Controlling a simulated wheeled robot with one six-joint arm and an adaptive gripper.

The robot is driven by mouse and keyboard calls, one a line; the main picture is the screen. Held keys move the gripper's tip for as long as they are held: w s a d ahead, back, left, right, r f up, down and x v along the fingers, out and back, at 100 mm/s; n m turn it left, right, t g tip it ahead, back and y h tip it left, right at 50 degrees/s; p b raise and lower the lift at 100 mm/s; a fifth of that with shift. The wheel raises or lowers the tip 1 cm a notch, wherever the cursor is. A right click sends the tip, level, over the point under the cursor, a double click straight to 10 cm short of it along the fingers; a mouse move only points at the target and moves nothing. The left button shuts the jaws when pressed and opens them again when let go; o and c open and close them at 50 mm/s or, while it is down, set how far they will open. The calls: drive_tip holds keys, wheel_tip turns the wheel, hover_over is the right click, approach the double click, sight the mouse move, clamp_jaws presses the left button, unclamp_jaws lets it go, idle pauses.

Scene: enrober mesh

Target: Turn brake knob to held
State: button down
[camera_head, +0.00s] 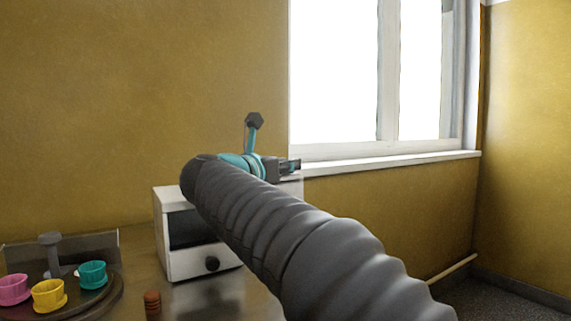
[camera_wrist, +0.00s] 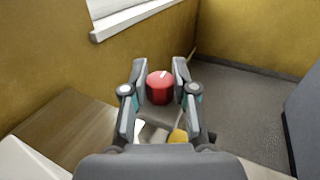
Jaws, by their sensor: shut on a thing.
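A red round knob (camera_wrist: 160,88) sits between the two fingers of my gripper (camera_wrist: 160,68) in the wrist view. My gripper is shut on this knob, one finger on each side. A short white mark on the knob's top points up and slightly right. I cannot read any held label or scale around it. In the head view my gripper (camera_head: 291,165) reaches over the right side of a white box-shaped machine (camera_head: 185,267). The red knob is hidden there behind my arm.
The machine's front has a dark window and a black knob (camera_head: 211,263). At left, a dark round tray (camera_head: 118,296) holds pink, yellow (camera_head: 48,296) and teal (camera_head: 92,275) cups. A small brown ribbed piece (camera_head: 152,304) stands beside it. A window sill (camera_head: 390,160) lies behind.

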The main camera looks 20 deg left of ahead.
drive_tip(key=shift+f, duration=0.3)
drive_tip(key=c, duration=1)
unclamp_jaws()
drive_tip(key=shift+o, duration=0.6)
drive_tip(key=shift+r, duration=0.15)
drive_tip(key=v, duration=1.2)
drive_tip(key=shift+a, duration=0.1)
